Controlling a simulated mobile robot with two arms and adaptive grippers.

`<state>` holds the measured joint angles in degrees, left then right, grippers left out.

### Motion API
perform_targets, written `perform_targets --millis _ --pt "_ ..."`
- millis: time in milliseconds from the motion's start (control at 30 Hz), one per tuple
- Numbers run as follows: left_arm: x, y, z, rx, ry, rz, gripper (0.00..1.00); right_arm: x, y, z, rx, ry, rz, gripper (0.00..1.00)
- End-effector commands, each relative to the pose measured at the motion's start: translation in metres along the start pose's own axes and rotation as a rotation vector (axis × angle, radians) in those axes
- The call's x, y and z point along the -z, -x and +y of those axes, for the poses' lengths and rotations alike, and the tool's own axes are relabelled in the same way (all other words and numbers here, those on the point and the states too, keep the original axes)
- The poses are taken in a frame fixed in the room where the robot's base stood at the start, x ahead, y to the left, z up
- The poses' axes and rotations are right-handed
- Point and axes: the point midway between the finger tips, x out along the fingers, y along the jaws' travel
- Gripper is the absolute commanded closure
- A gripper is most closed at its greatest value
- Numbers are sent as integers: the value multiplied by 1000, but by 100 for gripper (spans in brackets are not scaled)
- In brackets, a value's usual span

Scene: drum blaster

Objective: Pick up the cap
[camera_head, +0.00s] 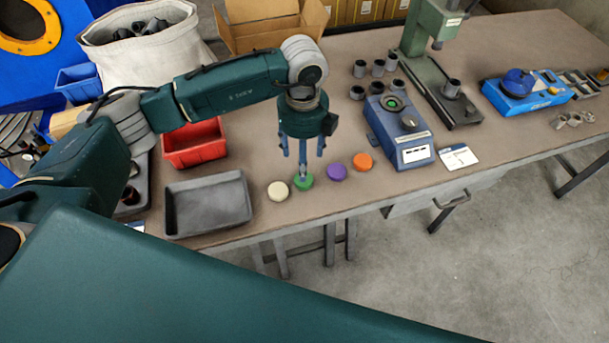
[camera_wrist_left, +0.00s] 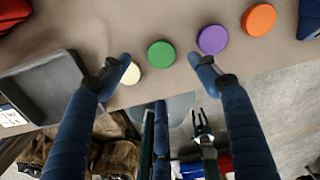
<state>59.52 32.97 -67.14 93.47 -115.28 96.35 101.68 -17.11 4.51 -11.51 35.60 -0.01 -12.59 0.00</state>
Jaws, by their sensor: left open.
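Several round caps lie in a row near the table's front edge: cream (camera_head: 278,191), green (camera_head: 303,182), purple (camera_head: 337,172) and orange (camera_head: 363,162). My left gripper (camera_head: 302,158) points down over the green cap, its blue fingers spread and nothing held. In the head view one finger overlaps the green cap; I cannot tell if it touches. In the left wrist view the green cap (camera_wrist_left: 161,54) shows between the open fingertips, and the cream cap (camera_wrist_left: 131,73) is partly hidden behind the left finger. The purple cap (camera_wrist_left: 212,39) and orange cap (camera_wrist_left: 259,19) are clear.
A grey tray (camera_head: 208,232) lies left of the caps, with a red bin (camera_head: 194,158) behind it. A blue device with a green-lit ring (camera_head: 416,153) stands right of the orange cap. Several dark cylinders and a green press (camera_head: 420,40) stand farther back.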

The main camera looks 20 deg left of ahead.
Motion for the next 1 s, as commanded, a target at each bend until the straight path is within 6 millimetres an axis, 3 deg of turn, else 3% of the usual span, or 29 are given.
perform_targets --millis 100,367,633,933,1000 --pt "1 -19 0 -2 -1 4 38 -5 6 2 -2 1 -7 59" --pt "2 -40 0 0 -4 5 38 -5 12 3 -4 0 -9 59" --pt "-1 -78 -2 2 -5 7 38 -3 25 4 -4 0 -7 59" --pt "-1 -86 -2 4 -6 6 38 0 25 2 -2 -1 -4 59" --pt "-1 -86 -2 4 -6 6 48 0 25 1 -1 -2 -3 59"
